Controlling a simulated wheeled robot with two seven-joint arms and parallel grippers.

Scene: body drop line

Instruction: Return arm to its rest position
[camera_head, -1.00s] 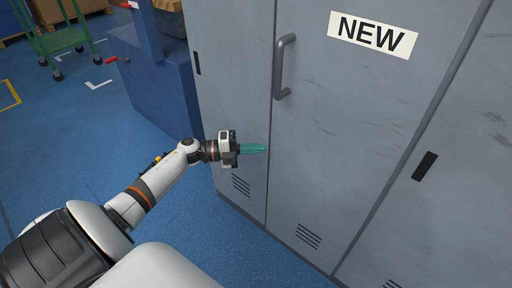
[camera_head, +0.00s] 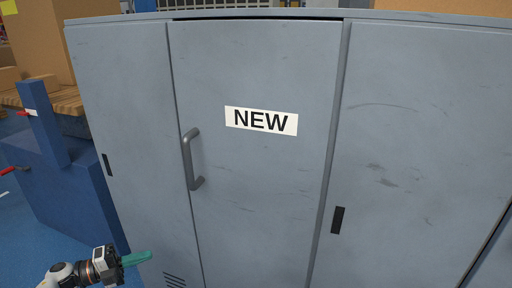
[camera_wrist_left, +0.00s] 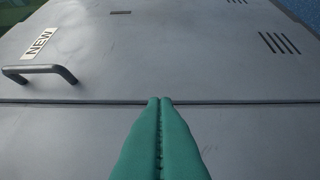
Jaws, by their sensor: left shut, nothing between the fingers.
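My left gripper (camera_head: 138,258) is at the lower left of the head view, in front of the grey cabinet's lower left part. Its teal fingers are shut with nothing between them. In the left wrist view the two closed fingers (camera_wrist_left: 160,100) point at the cabinet, near the seam beside the door. The cabinet door (camera_head: 260,65) is shut and bears a NEW label (camera_head: 261,121). Its bar handle (camera_head: 190,160) is above and to the right of the gripper, apart from it. The handle also shows at the left of the wrist view (camera_wrist_left: 40,69). My right gripper is not in view.
A blue structure (camera_head: 70,195) stands left of the cabinet, with cardboard boxes (camera_head: 38,40) on a wooden pallet (camera_head: 50,97) behind it. A strip of blue floor (camera_head: 50,245) is clear at the lower left.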

